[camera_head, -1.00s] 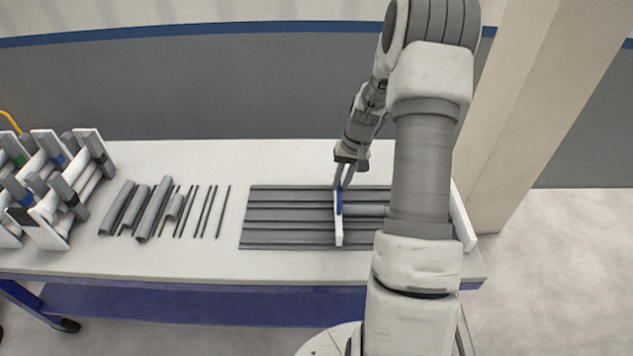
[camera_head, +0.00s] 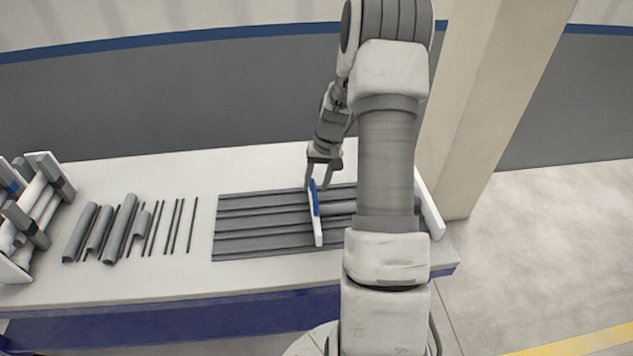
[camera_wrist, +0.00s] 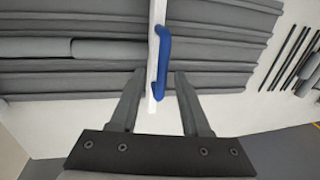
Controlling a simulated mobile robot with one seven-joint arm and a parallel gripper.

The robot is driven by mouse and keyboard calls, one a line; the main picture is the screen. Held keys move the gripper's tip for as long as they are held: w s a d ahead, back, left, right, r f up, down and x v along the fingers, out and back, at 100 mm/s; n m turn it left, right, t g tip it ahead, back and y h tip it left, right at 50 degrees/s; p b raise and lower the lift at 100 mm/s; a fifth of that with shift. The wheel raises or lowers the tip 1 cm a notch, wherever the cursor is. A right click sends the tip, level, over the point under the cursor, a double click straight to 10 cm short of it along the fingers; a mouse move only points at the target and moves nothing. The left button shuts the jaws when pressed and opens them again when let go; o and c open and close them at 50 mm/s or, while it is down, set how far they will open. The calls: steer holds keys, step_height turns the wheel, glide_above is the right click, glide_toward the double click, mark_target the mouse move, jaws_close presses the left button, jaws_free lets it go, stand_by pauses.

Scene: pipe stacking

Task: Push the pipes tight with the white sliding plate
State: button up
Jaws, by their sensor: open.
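The white sliding plate (camera_head: 319,232) stands upright across the grooved grey rack (camera_head: 262,228) on the table. My gripper (camera_head: 322,184) is at the far end of the plate, fingers apart and empty. In the wrist view the fingers (camera_wrist: 159,74) lie on either side of the handle's near end; I cannot tell the height gap. A grey pipe (camera_head: 340,207) lies in a groove right of the plate, partly hidden by my arm; it also shows in the wrist view (camera_wrist: 105,50).
A white end plate (camera_head: 430,206) stands at the rack's right end. Loose grey pipes (camera_head: 122,228) and thin rods (camera_head: 172,226) lie left of the rack. A white stand with pipes (camera_head: 36,205) is at far left. A pillar (camera_head: 480,110) rises behind the table's right end.

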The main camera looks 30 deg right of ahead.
steer(key=shift+r, duration=0.1)
steer(key=s+d+r+p, duration=0.1)
steer(key=d+r+p, duration=0.1)
steer(key=r, duration=1.5)
steer(key=shift+s+d, duration=0.25)
steer(key=shift+d, duration=0.25)
